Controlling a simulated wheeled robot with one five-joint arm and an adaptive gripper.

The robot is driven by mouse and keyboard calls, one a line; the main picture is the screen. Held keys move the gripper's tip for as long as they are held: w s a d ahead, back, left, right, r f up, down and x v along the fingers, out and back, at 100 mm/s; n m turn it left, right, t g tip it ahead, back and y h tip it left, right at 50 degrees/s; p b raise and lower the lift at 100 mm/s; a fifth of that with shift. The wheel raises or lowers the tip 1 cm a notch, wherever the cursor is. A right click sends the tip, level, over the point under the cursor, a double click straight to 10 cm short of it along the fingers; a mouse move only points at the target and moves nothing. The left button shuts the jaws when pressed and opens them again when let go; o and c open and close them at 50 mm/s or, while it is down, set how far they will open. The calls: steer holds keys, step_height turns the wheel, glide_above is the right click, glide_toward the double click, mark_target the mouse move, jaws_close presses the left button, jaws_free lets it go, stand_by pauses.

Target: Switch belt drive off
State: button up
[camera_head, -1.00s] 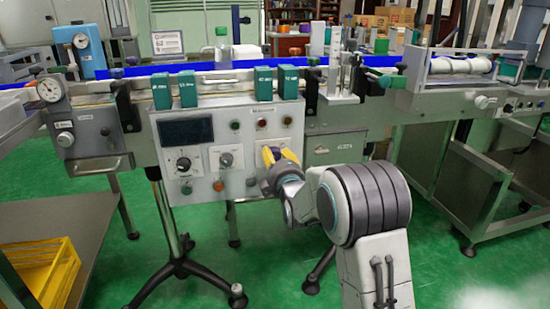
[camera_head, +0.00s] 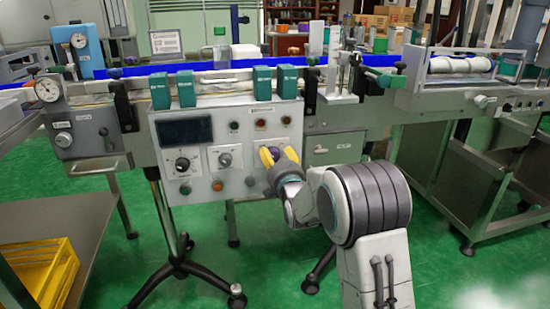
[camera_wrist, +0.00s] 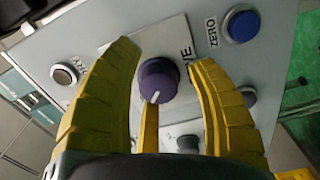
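A purple knob (camera_wrist: 158,80) with a white pointer mark sits on a pale plate whose label ends in "VE". Its pointer is towards the lower left in the wrist view. The knob shows small between my fingers in the head view (camera_head: 273,154). My gripper (camera_wrist: 165,58) is open in front of the panel, with yellow fingers on both sides of the knob. A gap shows between each side finger and the knob. A third finger lies below the knob in the wrist view. The grey control panel (camera_head: 205,145) carries the knob.
A blue button (camera_wrist: 242,25) marked "ZERO" is to the knob's upper right in the wrist view, and a dark button (camera_wrist: 64,74) is to its left. Two other knobs (camera_head: 183,164) and a dark display (camera_head: 185,132) are on the panel's left. The belt (camera_head: 215,66) runs above.

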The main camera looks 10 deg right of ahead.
steer(key=shift+o, duration=0.9)
steer(key=shift+a+r, duration=0.1)
steer(key=shift+s, duration=0.25)
steer(key=s, duration=1.1)
steer(key=shift+s, duration=0.25)
